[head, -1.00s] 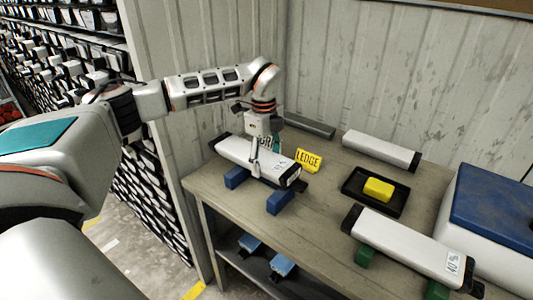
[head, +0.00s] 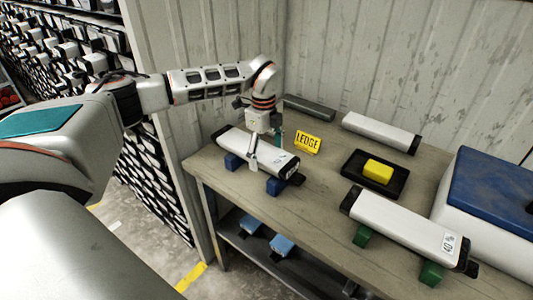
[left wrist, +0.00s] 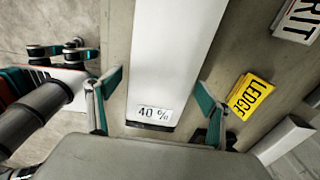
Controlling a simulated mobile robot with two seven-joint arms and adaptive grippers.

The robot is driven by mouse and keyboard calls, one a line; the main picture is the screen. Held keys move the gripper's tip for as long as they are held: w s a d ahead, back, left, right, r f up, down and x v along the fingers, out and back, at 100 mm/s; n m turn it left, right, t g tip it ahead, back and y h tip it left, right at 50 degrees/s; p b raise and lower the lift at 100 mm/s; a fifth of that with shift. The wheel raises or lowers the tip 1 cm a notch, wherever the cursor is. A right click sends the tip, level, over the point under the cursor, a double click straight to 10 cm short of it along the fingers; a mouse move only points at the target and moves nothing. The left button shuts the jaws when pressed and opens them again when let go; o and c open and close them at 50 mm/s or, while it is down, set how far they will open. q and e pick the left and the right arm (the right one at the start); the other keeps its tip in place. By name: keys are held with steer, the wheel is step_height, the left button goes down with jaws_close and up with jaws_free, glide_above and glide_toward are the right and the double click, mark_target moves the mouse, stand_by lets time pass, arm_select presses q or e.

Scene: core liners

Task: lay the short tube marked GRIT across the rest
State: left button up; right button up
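A white tube (head: 256,150) with black ends lies across two blue blocks (head: 274,185) on the bench. Its label reads "40 %" in the left wrist view (left wrist: 153,114). My left gripper (head: 263,148) is over this tube. Its fingers stand on either side of the tube with gaps visible in the left wrist view (left wrist: 158,100), so it is open. A white plate ending in "RIT" (left wrist: 299,18) shows at the wrist view's top right; in the head view my gripper hides it. A yellow LEDGE sign (head: 307,144) stands beside the tube. My right gripper is out of view.
Another white tube (head: 400,220) lies on green blocks (head: 432,273). A third white tube (head: 380,132) and a dark grey bar (head: 310,107) lie near the wall. A black tray (head: 352,177) holds a yellow block (head: 378,170). A blue-lidded box (head: 495,205) stands at right.

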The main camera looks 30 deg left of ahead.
mark_target(265, 152)
arm_select(q)
steer(key=shift+r, duration=0.1)
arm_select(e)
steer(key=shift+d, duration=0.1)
arm_select(q)
steer(key=shift+r, duration=0.3)
step_height(265, 152, up, 12)
steer(key=b, duration=0.1)
steer(key=shift+a+f, duration=0.25)
steer(key=shift+a, duration=0.05)
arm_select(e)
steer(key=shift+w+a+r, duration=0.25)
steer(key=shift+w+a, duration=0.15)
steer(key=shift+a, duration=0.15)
arm_select(q)
steer(key=shift+f, duration=0.1)
